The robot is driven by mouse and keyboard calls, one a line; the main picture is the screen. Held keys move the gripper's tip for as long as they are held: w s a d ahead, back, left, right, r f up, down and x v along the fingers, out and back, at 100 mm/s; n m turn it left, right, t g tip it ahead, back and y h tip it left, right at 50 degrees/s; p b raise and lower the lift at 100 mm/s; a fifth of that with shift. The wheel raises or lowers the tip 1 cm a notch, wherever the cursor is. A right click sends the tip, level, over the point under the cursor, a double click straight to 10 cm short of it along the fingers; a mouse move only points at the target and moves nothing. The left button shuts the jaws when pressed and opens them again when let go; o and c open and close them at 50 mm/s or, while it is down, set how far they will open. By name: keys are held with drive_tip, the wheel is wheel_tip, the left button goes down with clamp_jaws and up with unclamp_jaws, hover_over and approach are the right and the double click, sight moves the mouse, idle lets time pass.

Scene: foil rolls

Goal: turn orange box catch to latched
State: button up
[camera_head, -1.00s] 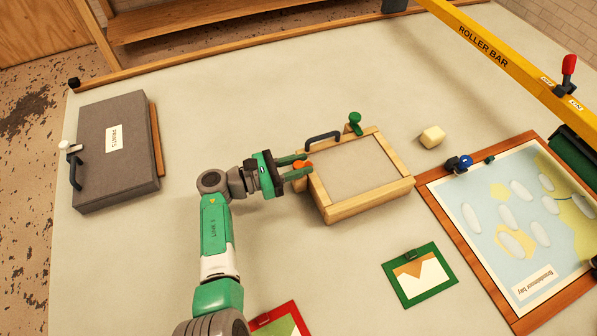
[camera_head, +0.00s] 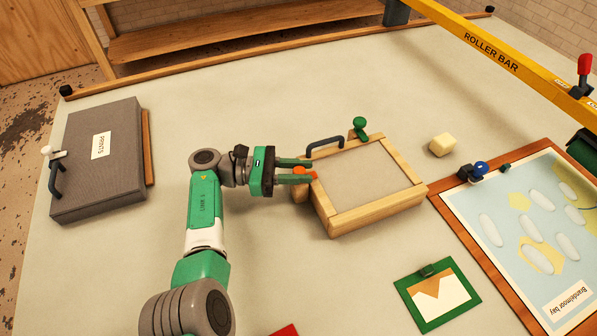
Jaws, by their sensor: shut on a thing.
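A shallow wooden box (camera_head: 376,218) with a grey lid panel (camera_head: 365,171) lies on the table right of my arm, its lid down. The orange catch (camera_head: 300,170) is at the box's left end, mostly hidden by my fingers. My gripper (camera_head: 312,171) reaches in from the left, with one green finger on each side of the catch, and is shut on it. The catch's exact angle is hard to tell.
A dark handle (camera_head: 324,146) and a green knob (camera_head: 360,126) stand at the box's back edge. A cream block (camera_head: 442,145) and a framed map (camera_head: 530,230) lie to the right. A grey prints case (camera_head: 101,160) lies left. A yellow roller bar (camera_head: 490,52) crosses the upper right.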

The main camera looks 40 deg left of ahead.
drive_tip(key=o, duration=0.9)
drive_tip(key=shift+w, duration=0.1)
drive_tip(key=b+v, duration=0.1)
drive_tip(key=v, duration=0.6)
drive_tip(key=shift+a+f, duration=0.1)
drive_tip(key=shift+s+a, duration=0.15)
drive_tip(key=shift+s, duration=0.2)
